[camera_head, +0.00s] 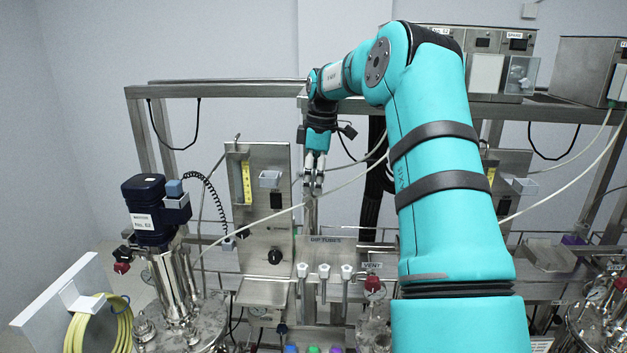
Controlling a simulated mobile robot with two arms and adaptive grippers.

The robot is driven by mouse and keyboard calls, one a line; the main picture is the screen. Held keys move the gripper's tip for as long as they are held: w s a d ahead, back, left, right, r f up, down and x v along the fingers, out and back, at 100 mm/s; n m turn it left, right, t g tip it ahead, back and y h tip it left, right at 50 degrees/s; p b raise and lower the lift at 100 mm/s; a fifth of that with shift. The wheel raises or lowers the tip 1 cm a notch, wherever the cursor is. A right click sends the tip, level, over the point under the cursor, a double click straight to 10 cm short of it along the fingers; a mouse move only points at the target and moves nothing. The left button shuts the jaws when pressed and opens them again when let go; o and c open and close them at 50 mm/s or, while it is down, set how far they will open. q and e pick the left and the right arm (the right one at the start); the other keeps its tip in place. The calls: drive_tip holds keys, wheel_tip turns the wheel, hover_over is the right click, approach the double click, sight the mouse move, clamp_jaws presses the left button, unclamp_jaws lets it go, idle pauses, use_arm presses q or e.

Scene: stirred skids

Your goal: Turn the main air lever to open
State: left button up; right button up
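My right arm, in teal, reaches in from the lower right up to the back frame. My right gripper (313,187) points down just right of the steel panel (265,225). Its two fingers sit close together over a thin grey upright part; I cannot tell whether they touch it or how far they are shut. I cannot make out the main air lever with certainty; it may be hidden at the fingertips. A black knob (275,257) is low on the panel. My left gripper is not in view.
A motor-topped vessel (152,212) stands at the left, with a yellow hose (78,335) beside it. White-topped dip tubes (324,271) and a red-capped vent (373,284) stand below the gripper. A pale hose crosses near the gripper. Steel boxes (500,60) sit at the upper right.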

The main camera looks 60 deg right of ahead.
wheel_tip(320, 180, up, 12)
drive_tip(key=s, duration=0.1)
drive_tip(key=shift+d, duration=0.35)
